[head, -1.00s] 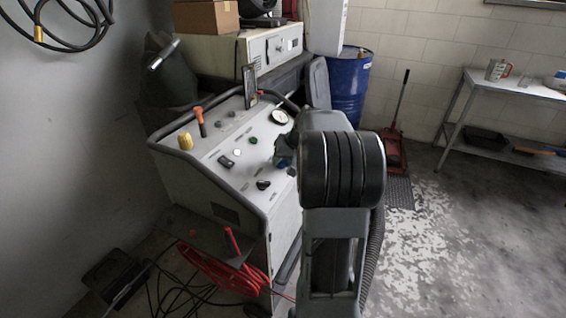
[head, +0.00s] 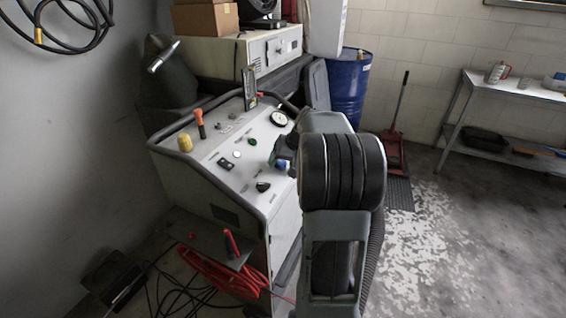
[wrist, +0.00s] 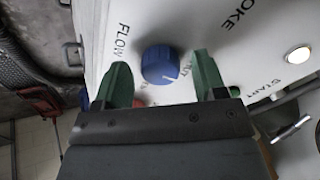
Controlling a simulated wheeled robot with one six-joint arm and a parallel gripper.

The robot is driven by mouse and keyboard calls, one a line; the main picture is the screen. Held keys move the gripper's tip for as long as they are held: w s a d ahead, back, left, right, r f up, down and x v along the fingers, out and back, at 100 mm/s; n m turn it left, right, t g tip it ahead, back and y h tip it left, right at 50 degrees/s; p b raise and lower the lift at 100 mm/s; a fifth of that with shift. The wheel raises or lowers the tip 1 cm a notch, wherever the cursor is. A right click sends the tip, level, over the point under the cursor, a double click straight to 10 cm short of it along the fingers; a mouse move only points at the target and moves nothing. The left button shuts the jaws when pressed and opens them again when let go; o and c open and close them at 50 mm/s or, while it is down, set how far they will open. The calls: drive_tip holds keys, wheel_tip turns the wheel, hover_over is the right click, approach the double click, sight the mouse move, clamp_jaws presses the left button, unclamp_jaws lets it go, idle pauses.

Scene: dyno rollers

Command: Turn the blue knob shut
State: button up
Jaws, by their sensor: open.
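The blue knob (wrist: 160,64) sits on the white panel beside the printed word FLOW in the wrist view. A short pale mark on it points to the lower right. My gripper (wrist: 161,77) is open, with one green finger on each side of the knob and a visible gap to both. I cannot tell whether the fingertips reach down around the knob. In the head view a bit of the blue knob (head: 282,164) shows below my dark gripper (head: 285,149); my arm hides part of that area.
The sloping console (head: 215,165) also carries a yellow knob (head: 185,142), an orange-topped lever (head: 200,123), a round gauge (head: 279,118) and several small buttons. A dark rail runs along its edge. A blue drum (head: 348,85) stands behind; red cable (head: 215,272) lies below.

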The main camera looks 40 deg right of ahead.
drive_tip(key=p+v, duration=0.2)
drive_tip(key=v, duration=1.1)
drive_tip(key=shift+d+r, duration=0.15)
drive_tip(key=shift+r, duration=0.05)
